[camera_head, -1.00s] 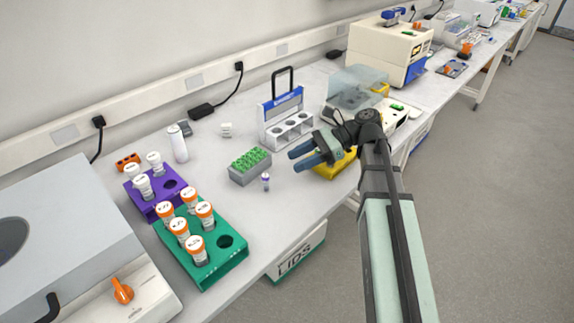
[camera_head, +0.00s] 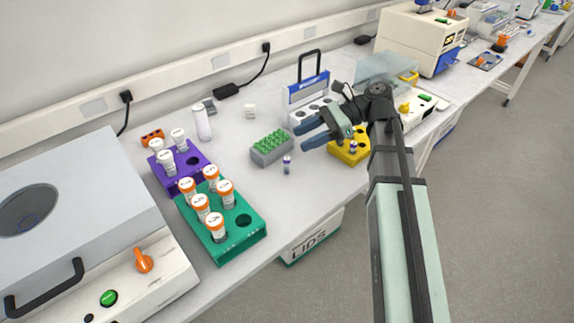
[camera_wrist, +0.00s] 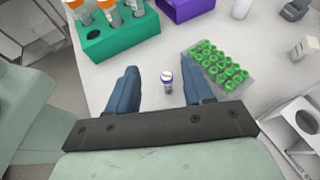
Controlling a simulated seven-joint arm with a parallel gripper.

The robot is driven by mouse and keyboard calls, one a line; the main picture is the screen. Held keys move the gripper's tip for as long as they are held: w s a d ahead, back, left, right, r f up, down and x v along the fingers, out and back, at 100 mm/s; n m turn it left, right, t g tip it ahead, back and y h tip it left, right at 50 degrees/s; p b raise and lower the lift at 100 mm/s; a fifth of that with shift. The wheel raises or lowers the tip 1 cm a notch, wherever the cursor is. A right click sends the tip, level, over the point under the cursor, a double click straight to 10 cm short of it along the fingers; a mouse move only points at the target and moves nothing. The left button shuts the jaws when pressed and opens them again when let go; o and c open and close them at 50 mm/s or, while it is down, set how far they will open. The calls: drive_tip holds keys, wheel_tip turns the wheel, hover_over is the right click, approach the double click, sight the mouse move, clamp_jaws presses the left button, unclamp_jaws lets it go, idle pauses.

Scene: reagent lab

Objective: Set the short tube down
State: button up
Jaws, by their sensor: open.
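The short tube (camera_head: 287,165) stands upright on the white bench, with a purple band and a pale cap. It is just in front of the grey rack of green caps (camera_head: 271,147). In the wrist view the short tube (camera_wrist: 167,80) shows between and beyond my fingertips, with clear bench on both sides. My gripper (camera_head: 305,134) is open and empty, to the right of the tube in the head view. Its two blue fingers are apart and do not touch the tube.
A green rack (camera_head: 252,231) with orange-capped tubes and a purple rack (camera_head: 186,182) stand to the left. A yellow rack (camera_head: 348,157) holding a small tube is beside my gripper. A white carrier with a black handle (camera_head: 307,86) stands behind. Bare bench lies before the short tube.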

sight(287, 158)
drive_tip(key=s+a+r+n+t+h, duration=0.1)
drive_tip(key=s+a+r+t+h, duration=0.1)
drive_tip(key=s+a+r+h, duration=0.4)
drive_tip(key=w+d+f+m+t+h, duration=0.25)
drive_tip(key=d+m, duration=0.25)
drive_tip(key=m, duration=0.3)
drive_tip(key=shift+m+t, duration=0.3)
drive_tip(key=shift+t, duration=0.15)
drive_tip(key=shift+w+a+x, duration=0.1)
drive_tip(key=shift+w+x, duration=0.05)
drive_tip(key=shift+x, duration=1.25)
drive_tip(key=shift+w+a+x, duration=0.15)
drive_tip(key=shift+x, duration=1.2)
drive_tip(key=shift+w+a+x, duration=0.1)
drive_tip(key=shift+w+x, duration=0.05)
drive_tip(key=shift+x, duration=1.25)
drive_tip(key=shift+y, duration=0.25)
drive_tip(key=shift+d+x, duration=0.15)
drive_tip(key=shift+x, duration=1.1)
drive_tip(key=shift+d+x, duration=0.1)
drive_tip(key=shift+x, duration=1.1)
drive_tip(key=shift+c, duration=0.5)
clamp_jaws()
